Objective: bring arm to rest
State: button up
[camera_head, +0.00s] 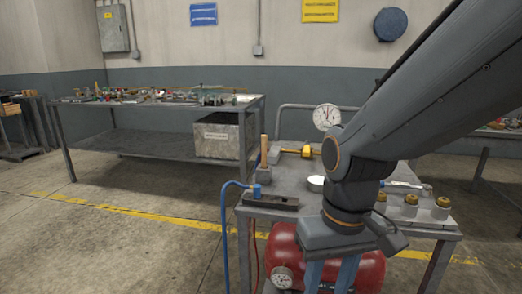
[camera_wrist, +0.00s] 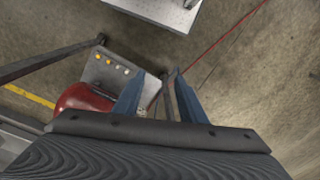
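My gripper (camera_head: 330,282) hangs from my arm at the lower right of the head view, in front of a small metal work table (camera_head: 400,213). Its two blue fingers stand apart with nothing visible between them. In the wrist view, my gripper (camera_wrist: 159,88) shows two spread blue fingers with floor and stand parts beyond. The fingertips are cut off by the bottom edge of the head view. My arm is bent and hides part of the table.
The table holds a wooden-handled tool (camera_head: 264,152), a yellow tool (camera_head: 305,151), a round gauge (camera_head: 326,117) and three brass-topped pieces (camera_head: 411,206). A red tank (camera_head: 284,248) is below. A long cluttered bench (camera_head: 160,145) stands left. Floor between is clear.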

jog(key=d+r+m+p, duration=0.2)
jog(key=d+r+p, duration=0.5)
jog(key=p, duration=0.6)
jog(key=shift+s+d+r+h+p, duration=0.15)
jog(key=shift+d+r+h+p, duration=0.2)
jog(key=shift+d, duration=0.1)
